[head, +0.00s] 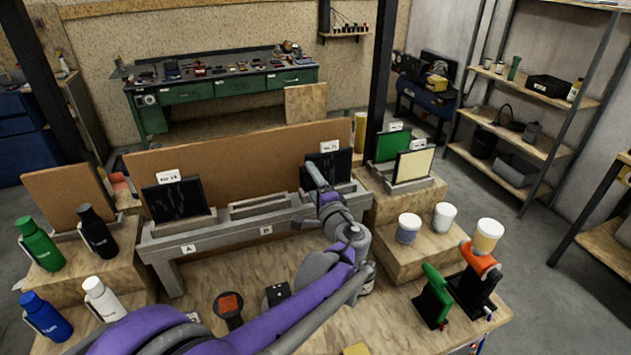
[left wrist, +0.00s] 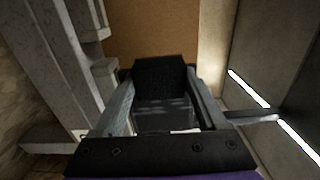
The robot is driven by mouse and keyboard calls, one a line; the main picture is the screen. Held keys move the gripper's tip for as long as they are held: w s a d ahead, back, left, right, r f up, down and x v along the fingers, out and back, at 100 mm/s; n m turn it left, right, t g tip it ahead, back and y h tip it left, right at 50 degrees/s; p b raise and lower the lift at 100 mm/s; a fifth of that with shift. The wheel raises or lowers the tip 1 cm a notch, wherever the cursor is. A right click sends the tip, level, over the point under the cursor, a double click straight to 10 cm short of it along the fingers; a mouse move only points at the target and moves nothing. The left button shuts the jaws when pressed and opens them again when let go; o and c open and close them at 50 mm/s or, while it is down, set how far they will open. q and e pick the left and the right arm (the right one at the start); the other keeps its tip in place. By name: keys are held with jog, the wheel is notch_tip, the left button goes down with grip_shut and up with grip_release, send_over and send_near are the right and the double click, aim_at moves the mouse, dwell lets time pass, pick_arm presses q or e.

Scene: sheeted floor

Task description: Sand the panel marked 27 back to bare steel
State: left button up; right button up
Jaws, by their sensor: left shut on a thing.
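A grey rack (head: 165,246) holds two dark panels upright: a left panel (head: 175,202) and a right panel (head: 338,166). Each has a small white label on top; the right label (head: 329,146) seems to read 27, but it is too small to be sure. My left gripper (head: 316,176) is at the left edge of the right panel in the head view and overlaps it; I cannot tell whether they touch. In the left wrist view the gripper (left wrist: 160,105) is shut on a black block (left wrist: 160,75). My right gripper is not in view.
A round tool with an orange-red top (head: 229,305) and a black block (head: 277,293) stand on the bench below my left arm. Bottles (head: 97,235) stand at left. Cups (head: 408,228), a green-bodied tool (head: 434,293) and an orange-topped tool (head: 478,262) stand at right.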

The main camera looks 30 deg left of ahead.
aim_at(351, 159)
pick_arm(q)
jog(key=shift+w+r+p, duration=0.1)
jog(key=shift+r+p, duration=0.2)
jog(key=shift+r, duration=0.55)
jog(key=shift+w, duration=0.1)
jog(key=shift+w+d+f, duration=0.1)
jog(key=shift+w+d, duration=0.1)
jog(key=shift+w, duration=0.2)
jog(key=shift+w+d, duration=1)
jog(key=shift+w, duration=0.3)
jog(key=shift+w+d, duration=0.5)
jog(key=shift+w, duration=0.1)
jog(key=shift+w+d, duration=0.6)
jog(key=shift+w, duration=0.3)
jog(key=shift+w+d, duration=1.25)
jog(key=shift+w, duration=0.3)
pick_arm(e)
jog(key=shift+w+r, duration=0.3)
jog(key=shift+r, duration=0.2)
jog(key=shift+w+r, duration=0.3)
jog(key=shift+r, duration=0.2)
